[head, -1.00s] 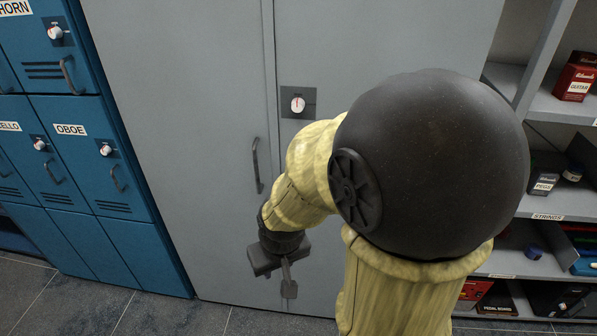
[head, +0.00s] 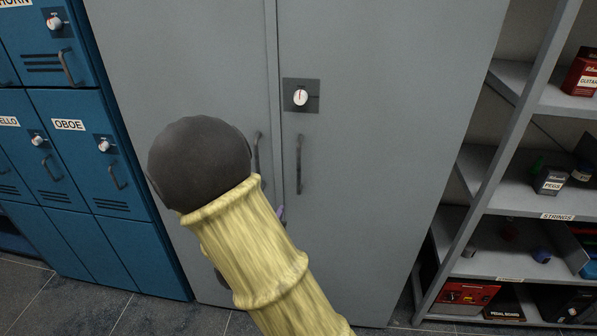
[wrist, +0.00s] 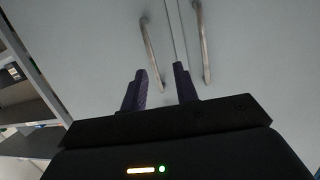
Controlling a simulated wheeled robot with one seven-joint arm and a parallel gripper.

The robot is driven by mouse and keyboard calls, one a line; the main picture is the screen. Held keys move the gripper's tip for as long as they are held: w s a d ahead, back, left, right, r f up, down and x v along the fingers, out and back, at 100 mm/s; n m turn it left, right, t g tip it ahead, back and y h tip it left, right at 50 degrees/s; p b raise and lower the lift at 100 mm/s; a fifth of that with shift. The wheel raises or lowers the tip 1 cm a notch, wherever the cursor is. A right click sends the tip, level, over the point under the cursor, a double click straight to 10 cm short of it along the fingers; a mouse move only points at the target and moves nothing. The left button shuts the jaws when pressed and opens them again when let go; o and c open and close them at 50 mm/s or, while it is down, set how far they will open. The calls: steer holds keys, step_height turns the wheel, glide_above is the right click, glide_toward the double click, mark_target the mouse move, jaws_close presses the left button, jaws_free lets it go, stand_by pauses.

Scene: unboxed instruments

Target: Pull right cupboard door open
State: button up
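The right cupboard door (head: 385,170) is grey and shut flush beside the left door (head: 190,85). Its dark vertical bar handle (head: 299,164) stands just right of the seam. My gripper is mostly hidden behind my arm in the head view; only a bit of purple finger (head: 281,213) shows, below and left of that handle. In the wrist view my gripper (wrist: 160,78) is open, with two purple fingers. The wrist view looks turned over, so the handle on the shelf side is the right door's (wrist: 152,52). Its near end appears between the fingers; contact cannot be told.
The left door's handle (head: 257,153) is close by across the seam. A dial lock (head: 300,97) sits above the right handle. Blue lockers (head: 70,170) stand at left, and an open shelf unit (head: 480,165) with boxes stands at right.

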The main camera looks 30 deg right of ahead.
mark_target(298, 168)
steer(key=r+h, duration=0.1)
steer(key=s+r+h, duration=0.1)
steer(key=h, duration=0.1)
steer(key=shift+d+m+t, duration=0.3)
steer(key=shift+d+t, duration=0.05)
steer(key=shift+t, duration=0.05)
steer(key=p+x, duration=0.3)
steer(key=x, duration=1.4)
steer(key=shift+d, duration=0.25)
jaws_close()
